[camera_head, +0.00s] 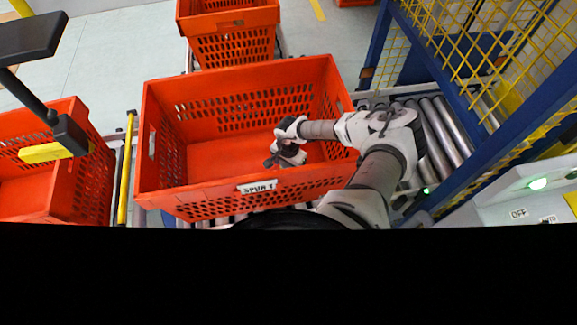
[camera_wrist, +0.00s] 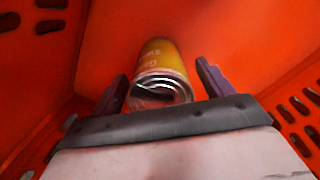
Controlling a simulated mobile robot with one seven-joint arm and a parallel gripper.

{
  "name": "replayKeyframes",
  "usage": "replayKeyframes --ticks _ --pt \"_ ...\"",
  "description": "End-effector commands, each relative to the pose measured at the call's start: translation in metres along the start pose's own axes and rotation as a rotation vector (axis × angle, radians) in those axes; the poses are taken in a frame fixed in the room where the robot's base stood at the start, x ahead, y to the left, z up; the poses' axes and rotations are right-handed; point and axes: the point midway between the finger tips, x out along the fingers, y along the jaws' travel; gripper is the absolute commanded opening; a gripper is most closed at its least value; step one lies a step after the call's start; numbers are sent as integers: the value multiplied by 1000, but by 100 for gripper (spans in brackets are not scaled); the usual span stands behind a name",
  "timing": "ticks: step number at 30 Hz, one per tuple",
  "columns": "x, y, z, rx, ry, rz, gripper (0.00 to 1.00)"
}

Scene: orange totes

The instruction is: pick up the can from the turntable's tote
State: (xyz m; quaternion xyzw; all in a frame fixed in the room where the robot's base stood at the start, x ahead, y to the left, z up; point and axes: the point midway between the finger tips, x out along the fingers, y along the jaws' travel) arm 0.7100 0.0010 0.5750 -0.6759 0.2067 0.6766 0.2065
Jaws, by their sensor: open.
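A yellow can with a silver end (camera_wrist: 162,65) lies on the orange floor of the tote in the wrist view. Its near end sits between the two dark fingers of my gripper (camera_wrist: 163,82), which stand apart on either side of it. I cannot tell whether either finger touches the can. In the head view my gripper (camera_head: 278,162) reaches down into the large orange tote (camera_head: 210,185), right of its middle. The can is hidden there behind my gripper and wrist. The tote carries a label on its front wall.
Another orange tote (camera_head: 90,190) stands at the left, beyond a yellow rail (camera_head: 127,165). A further orange tote (camera_head: 235,48) stands behind. Metal rollers (camera_head: 440,135), a blue post (camera_head: 500,135) and yellow mesh (camera_head: 480,50) are at the right. The left part of the tote's floor looks clear.

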Motion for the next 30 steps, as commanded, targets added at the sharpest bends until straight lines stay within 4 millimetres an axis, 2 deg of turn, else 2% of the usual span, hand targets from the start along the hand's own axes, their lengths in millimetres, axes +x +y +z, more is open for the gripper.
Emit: replayKeyframes --ticks 7,20,30 --pt "1 0 -1 0 1 0 78" --pt "1 0 -1 0 1 0 22" --pt "-3 0 -1 0 2 -1 21"
